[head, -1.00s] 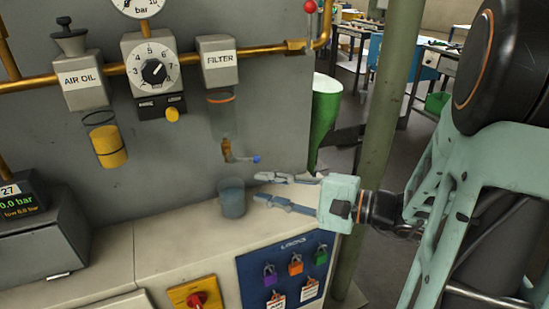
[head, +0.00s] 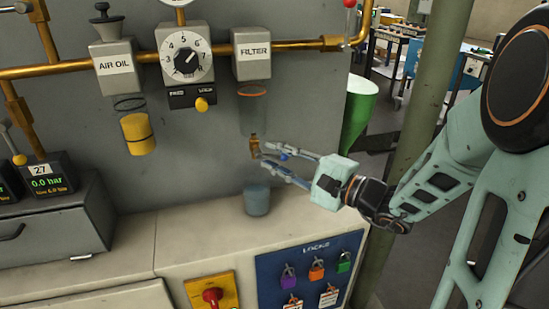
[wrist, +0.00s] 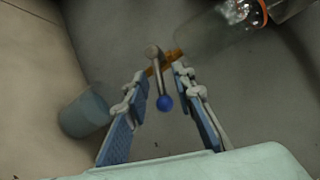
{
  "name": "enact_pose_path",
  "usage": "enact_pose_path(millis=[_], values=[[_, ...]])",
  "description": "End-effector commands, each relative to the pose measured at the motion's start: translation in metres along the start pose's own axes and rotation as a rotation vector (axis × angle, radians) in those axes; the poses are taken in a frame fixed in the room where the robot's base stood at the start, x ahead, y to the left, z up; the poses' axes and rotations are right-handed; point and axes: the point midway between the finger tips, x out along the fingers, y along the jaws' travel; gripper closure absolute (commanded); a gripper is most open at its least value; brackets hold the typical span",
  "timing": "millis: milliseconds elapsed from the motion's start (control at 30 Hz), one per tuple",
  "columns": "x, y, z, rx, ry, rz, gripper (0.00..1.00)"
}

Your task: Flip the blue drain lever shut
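The drain lever (wrist: 158,78) is a short grey arm with a blue ball end, mounted at the brass drain fitting (head: 254,146) under the clear filter bowl (head: 253,115). In the wrist view it lies between the two fingers of my gripper (wrist: 158,76), with the blue ball pointing toward the palm. The fingers are apart, and gaps show on both sides of the lever. In the head view my gripper (head: 266,156) reaches in from the right, and the blue ball (head: 284,156) shows between its fingers. The rest of the lever is mostly hidden there.
A translucent blue-grey cup (head: 257,199) stands on the bench just below the drain. The grey panel (head: 200,160) is close behind. A lock board (head: 310,270) with several padlocks and a red knob (head: 212,297) are on the bench front. A green funnel-like container (head: 358,110) stands to the right.

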Motion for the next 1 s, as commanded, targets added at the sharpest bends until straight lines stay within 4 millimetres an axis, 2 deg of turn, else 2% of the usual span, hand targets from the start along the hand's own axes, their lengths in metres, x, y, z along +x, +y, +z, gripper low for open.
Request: enact_pose_path(millis=[367, 567, 833, 1000], values=[[0.0059, -0.0001, 0.0000, 0.000, 0.000, 0.000, 0.77], [0.0057, -0.0001, 0.0000, 0.000, 0.000, 0.000, 0.99], [0.0054, -0.0004, -0.0005, -0.005, 0.003, 0.003, 1.00], [0.0055, -0.0035, 0.0005, -0.071, 0.016, 0.045, 1.00]])
